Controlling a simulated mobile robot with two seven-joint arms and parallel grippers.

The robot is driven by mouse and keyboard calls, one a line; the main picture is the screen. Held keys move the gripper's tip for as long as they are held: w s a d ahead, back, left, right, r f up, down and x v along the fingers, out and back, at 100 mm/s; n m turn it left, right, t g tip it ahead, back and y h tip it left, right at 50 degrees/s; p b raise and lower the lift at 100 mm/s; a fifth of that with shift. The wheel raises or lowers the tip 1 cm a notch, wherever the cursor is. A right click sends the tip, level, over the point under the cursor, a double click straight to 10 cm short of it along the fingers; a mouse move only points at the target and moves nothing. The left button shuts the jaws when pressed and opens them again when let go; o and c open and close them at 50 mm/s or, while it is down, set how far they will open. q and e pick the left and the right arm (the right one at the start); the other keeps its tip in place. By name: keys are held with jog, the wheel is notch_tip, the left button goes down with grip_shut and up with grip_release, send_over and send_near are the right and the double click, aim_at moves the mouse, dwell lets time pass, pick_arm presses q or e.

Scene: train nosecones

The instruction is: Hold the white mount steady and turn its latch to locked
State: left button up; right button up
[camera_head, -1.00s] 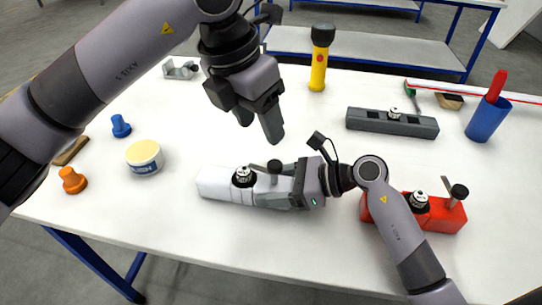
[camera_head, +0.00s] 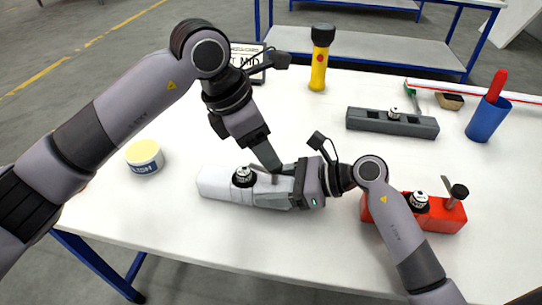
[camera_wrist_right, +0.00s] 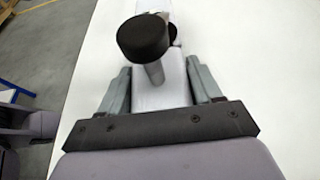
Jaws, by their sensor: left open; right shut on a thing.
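The white mount (camera_head: 213,182) lies on the near middle of the table, with a small round dial (camera_head: 243,177) on top. My right gripper (camera_head: 284,190) is shut on the mount's right end, its fingers on both sides in the right wrist view (camera_wrist_right: 160,85). There the latch, a black round knob (camera_wrist_right: 143,37) on a grey stem, stands tilted above the white body. My left gripper (camera_head: 272,166) is open, its fingertips low over the mount where the latch is. In the head view it hides the knob, so I cannot tell whether they touch.
A red mount (camera_head: 447,217) with its own knob stands to the right, close to my right arm. A grey mount (camera_head: 385,123), a yellow torch (camera_head: 319,70) and a blue cup (camera_head: 486,120) stand farther back. A white tub (camera_head: 145,160) is at the left.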

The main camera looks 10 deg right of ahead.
pick_arm(q)
jog(key=shift+x, duration=2.15)
grip_shut()
jog(key=shift+s+n+t+y, duration=0.1)
jog(key=shift+n+t+y, duration=0.3)
jog(key=shift+n, duration=1.1)
grip_release()
